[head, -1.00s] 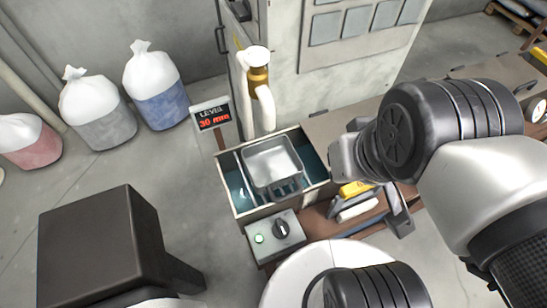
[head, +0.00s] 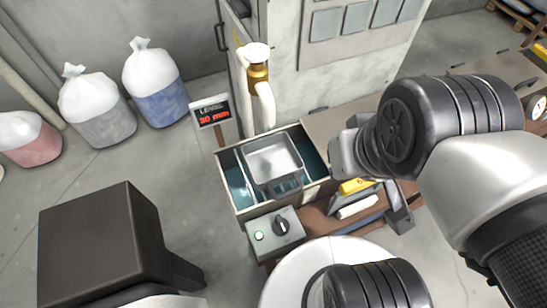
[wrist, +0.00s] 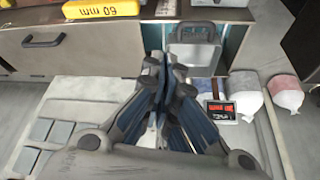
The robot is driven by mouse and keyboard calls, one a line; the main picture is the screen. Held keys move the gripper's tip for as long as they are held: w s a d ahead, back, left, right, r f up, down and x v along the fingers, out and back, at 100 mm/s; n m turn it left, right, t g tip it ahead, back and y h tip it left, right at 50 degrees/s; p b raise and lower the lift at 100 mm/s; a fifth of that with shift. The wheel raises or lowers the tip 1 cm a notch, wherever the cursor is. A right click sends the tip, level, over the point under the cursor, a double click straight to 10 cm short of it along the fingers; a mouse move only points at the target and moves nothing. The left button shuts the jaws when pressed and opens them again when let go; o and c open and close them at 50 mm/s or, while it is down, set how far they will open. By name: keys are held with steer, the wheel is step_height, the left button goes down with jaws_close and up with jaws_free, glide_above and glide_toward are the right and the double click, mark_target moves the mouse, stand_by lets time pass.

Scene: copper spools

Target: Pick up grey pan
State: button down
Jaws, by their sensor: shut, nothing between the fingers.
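The grey pan (head: 272,158) is a square, open metal pan. It sits in a water-filled tank (head: 235,199), with its handle side toward the tank's near edge. In the wrist view the pan (wrist: 193,58) shows at the upper right, beyond the fingers. My gripper (wrist: 166,66) is shut with its fingers together and empty, apart from the pan. In the head view my wrist is at the right of the tank, and the fingertips are hidden.
A control box (head: 275,234) with a knob is at the tank's near side. A level sign (head: 211,112) reading 30 mm and a white pipe (head: 265,105) stand by the tank. A yellow block (head: 356,185) lies at its right. Several bags stand at left.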

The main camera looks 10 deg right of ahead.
steer(key=c, duration=2.3)
jaws_free()
steer(key=shift+o, duration=0.7)
steer(key=shift+w+a+r+p, duration=0.15)
steer(key=shift+a+r+p, duration=0.05)
steer(key=shift+p, duration=0.1)
steer(key=o, duration=0.4)
steer(key=w+a+p, duration=0.2)
steer(key=w+a+r+n+g+p, duration=0.1)
steer(key=w+p, duration=0.1)
steer(key=w+a+g+p, duration=0.1)
steer(key=w+a+p, duration=0.1)
steer(key=shift+a+r+n+y, duration=0.3)
steer(key=shift+a+r, duration=0.05)
steer(key=shift+r, duration=0.05)
steer(key=n+g+p, duration=0.2)
steer(key=g+p, duration=0.1)
glide_above(252, 181)
step_height(252, 181, down, 16)
steer(key=shift+w+r, duration=0.1)
steer(key=shift+f+b, duration=0.4)
steer(key=shift+f, duration=2.8)
